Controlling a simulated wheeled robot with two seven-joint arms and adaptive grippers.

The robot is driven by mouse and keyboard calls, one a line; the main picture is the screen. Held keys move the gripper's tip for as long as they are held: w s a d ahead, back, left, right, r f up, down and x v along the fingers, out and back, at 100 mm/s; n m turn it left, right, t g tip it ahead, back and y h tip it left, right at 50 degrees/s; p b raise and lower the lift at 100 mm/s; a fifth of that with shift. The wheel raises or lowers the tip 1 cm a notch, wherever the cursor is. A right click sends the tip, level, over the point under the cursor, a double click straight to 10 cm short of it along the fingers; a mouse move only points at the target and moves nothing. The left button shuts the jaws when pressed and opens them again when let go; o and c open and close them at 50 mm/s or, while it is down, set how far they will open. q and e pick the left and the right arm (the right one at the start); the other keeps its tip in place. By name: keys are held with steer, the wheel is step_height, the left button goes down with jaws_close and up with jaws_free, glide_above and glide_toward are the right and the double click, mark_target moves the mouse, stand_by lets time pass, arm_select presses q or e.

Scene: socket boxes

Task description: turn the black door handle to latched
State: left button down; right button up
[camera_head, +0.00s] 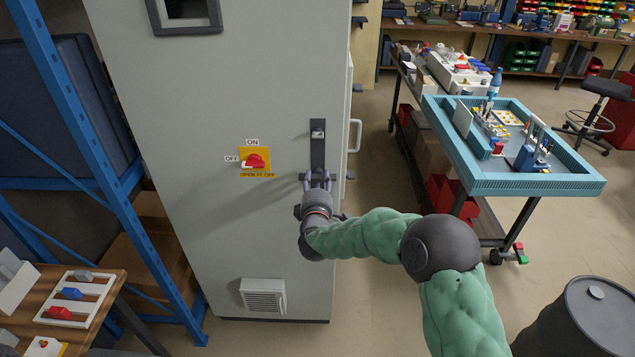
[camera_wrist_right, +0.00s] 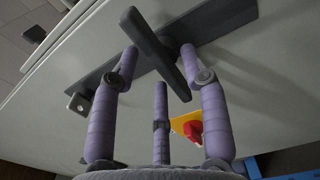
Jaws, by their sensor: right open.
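The black door handle has a long dark plate (camera_head: 318,145) mounted upright on the grey cabinet door (camera_head: 215,200), near its right edge. In the right wrist view, its dark lever (camera_wrist_right: 152,45) crosses the plate (camera_wrist_right: 225,20) at a wide angle. My right gripper (camera_head: 318,178) is at the lower part of the plate. In the wrist view its purple fingers (camera_wrist_right: 159,58) are spread open, with the lever between or just beyond their tips; contact is unclear. The gripper hides much of the lever in the head view. My left gripper is not in view.
A red rotary switch (camera_head: 255,161) on a yellow plate sits left of the handle. A pale pull handle (camera_head: 355,135) is on the cabinet's right side. A blue rack post (camera_head: 110,190) stands left. A teal-topped bench (camera_head: 535,186) stands right, with open floor between.

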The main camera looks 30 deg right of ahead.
jaws_close()
steer(key=shift+m, duration=0.4)
steer(key=m, duration=0.3)
steer(key=shift+m+b, duration=0.3)
steer(key=shift+b, duration=0.05)
steer(key=m, duration=0.2)
steer(key=m+b, duration=0.1)
steer(key=m, duration=0.1)
steer(key=shift+s+d+f+m, duration=0.1)
steer(key=shift+f+m, duration=0.05)
steer(key=shift+m, duration=0.15)
steer(key=shift+f+m+b, duration=0.15)
steer(key=shift+m+b, duration=2.35)
steer(key=shift+m, duration=2)
jaws_free()
